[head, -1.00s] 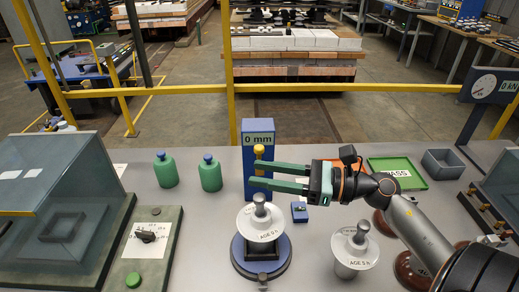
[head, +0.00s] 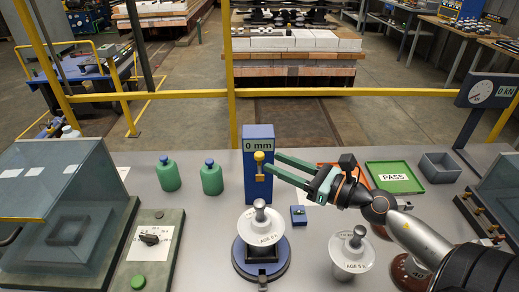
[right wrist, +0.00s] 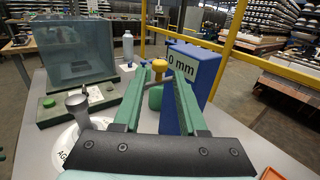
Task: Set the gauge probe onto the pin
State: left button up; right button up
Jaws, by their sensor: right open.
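The gauge is a blue upright block (head: 258,190) reading "0 mm", with a yellow-knobbed probe (head: 259,157) on its front. A grey pin (head: 259,209) stands upright on a white insulator cap (head: 260,228) marked "AGE 5 h", on a round blue stand in front of the gauge. My right gripper (head: 272,160) is open and empty, its green fingers pointing at the probe from the right. In the right wrist view, the yellow knob (right wrist: 159,66) appears between the fingertips; contact cannot be told. My left gripper is not in view.
Two green bottles (head: 212,179) stand left of the gauge. A second white insulator (head: 352,252) stands at right, below my arm. A small blue box (head: 298,215), green PASS tray (head: 394,178) and grey bin (head: 440,168) lie to the right. A glass enclosure (head: 60,190) is at left.

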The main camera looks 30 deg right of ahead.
aim_at(259, 154)
jog(key=shift+p+x, duration=1.15)
jog(key=shift+x, duration=1.75)
jog(key=shift+c, duration=0.3)
grip_shut()
